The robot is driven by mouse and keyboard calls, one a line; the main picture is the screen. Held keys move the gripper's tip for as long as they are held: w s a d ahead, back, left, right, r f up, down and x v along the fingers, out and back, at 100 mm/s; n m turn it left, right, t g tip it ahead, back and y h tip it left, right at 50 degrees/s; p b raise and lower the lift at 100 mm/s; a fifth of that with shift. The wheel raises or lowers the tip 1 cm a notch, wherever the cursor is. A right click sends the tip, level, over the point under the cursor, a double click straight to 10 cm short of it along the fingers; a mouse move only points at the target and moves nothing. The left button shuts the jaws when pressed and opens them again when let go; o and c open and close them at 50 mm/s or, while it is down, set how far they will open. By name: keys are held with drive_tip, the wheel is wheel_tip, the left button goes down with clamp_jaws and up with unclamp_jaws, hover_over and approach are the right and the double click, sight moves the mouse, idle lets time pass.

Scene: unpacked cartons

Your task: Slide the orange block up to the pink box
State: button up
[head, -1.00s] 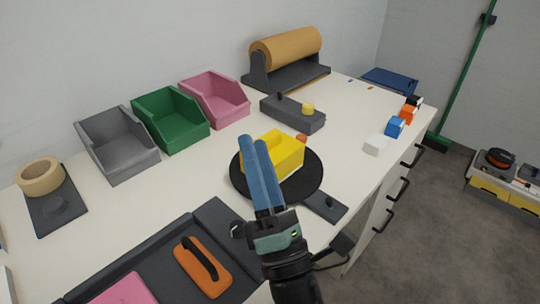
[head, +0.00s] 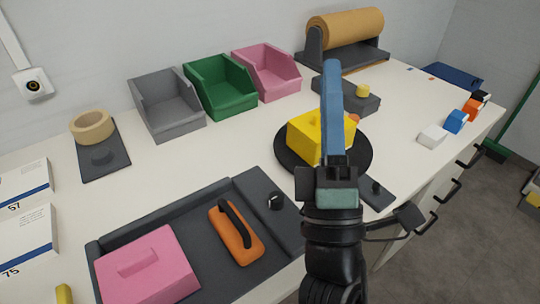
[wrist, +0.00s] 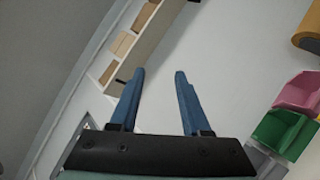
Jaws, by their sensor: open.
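The orange block (head: 243,245) with a black handle lies in a dark tray (head: 262,187) at the front of the bench. The pink box (head: 170,268) lies in the same tray to its left, with a gap between them. It has a raised pink grip on top and is partly cut off by the bottom edge. My gripper (head: 332,75) is raised to the right of the orange block, fingers pointing up, apart from both. In the wrist view my gripper (wrist: 159,73) is open and empty; neither block shows there.
A yellow block (head: 308,138) sits on a black round plate (head: 284,160) behind my gripper. Grey (head: 170,118), green (head: 222,98) and pink (head: 268,82) open bins stand along the wall. A small dark ring (head: 276,201) is in the tray, right of the orange block.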

wheel_tip(320, 180, down, 3)
drive_tip(key=n+g+y+p, duration=0.1)
drive_tip(key=n+y+p, duration=0.3)
drive_tip(key=n, duration=0.2)
drive_tip(key=n+g+y+p, duration=0.7)
drive_tip(key=n+g, duration=0.4)
drive_tip(key=n, duration=0.4)
approach(242, 230)
drive_tip(key=shift+w+a+f, duration=0.25)
drive_tip(key=shift+f, duration=0.1)
drive_tip(key=p+x, duration=0.1)
drive_tip(key=x, duration=1.1)
drive_tip(key=shift+w+d+r, duration=0.1)
drive_tip(key=shift+w, duration=0.1)
drive_tip(key=shift+c, duration=0.2)
clamp_jaws()
drive_tip(key=shift+d, duration=0.1)
